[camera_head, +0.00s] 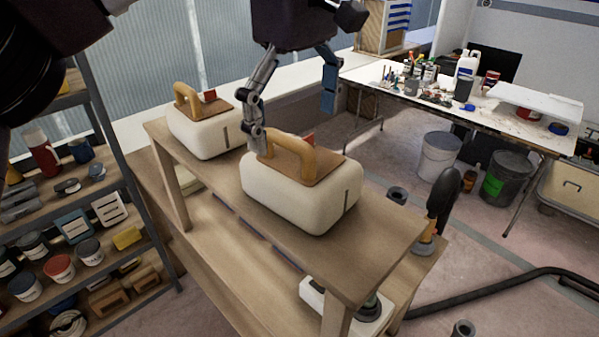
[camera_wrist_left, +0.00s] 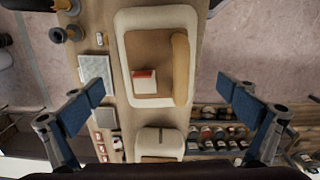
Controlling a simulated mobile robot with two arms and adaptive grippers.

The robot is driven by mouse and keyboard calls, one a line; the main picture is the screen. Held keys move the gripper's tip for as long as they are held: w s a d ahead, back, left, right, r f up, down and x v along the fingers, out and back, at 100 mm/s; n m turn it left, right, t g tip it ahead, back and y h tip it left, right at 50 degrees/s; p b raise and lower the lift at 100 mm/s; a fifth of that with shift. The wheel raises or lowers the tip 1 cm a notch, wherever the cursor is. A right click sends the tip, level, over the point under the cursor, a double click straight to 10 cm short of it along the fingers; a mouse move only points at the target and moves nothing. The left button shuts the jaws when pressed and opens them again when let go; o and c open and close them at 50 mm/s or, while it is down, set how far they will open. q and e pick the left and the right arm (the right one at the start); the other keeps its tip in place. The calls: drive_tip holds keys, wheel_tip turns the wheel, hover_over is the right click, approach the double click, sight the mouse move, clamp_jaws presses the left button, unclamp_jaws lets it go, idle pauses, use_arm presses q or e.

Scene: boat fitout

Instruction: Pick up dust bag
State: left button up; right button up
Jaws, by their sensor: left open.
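Two cream, rounded, block-like bags, each with a tan top plate, a yellow-orange handle and a small red-marked piece, lie on a wooden bench. I take them for dust bags. The nearer bag (camera_head: 300,199) is in the middle of the head view. The other bag (camera_head: 202,134) is behind it to the left. My left gripper (camera_head: 292,122) is open and empty above the nearer bag, its fingers pointing down. In the left wrist view one bag (camera_wrist_left: 130,60) lies between the spread fingers (camera_wrist_left: 160,88), and another bag (camera_wrist_left: 160,140) is partly cut off below. My right gripper is not visible.
The wooden bench (camera_head: 372,232) has a lower shelf (camera_head: 250,298). A metal rack (camera_head: 120,150) with tins and boxes stands at the left. A cluttered work table (camera_head: 400,88), buckets (camera_head: 438,155) and a dark hose (camera_head: 500,288) are at the right.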

sight(300, 157)
use_arm(q)
drive_tip(key=shift+f, duration=0.85)
drive_tip(key=f, duration=0.1)
drive_tip(key=f+p, duration=0.1)
drive_tip(key=f, duration=0.1)
drive_tip(key=shift+w+d+f, duration=0.1)
drive_tip(key=shift+d, duration=0.2)
drive_tip(key=shift+f, duration=0.35)
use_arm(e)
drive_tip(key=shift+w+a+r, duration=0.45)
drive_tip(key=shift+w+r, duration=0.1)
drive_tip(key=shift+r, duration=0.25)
use_arm(q)
drive_tip(key=shift+c, duration=0.4)
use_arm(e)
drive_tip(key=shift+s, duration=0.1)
use_arm(q)
drive_tip(key=c, duration=1)
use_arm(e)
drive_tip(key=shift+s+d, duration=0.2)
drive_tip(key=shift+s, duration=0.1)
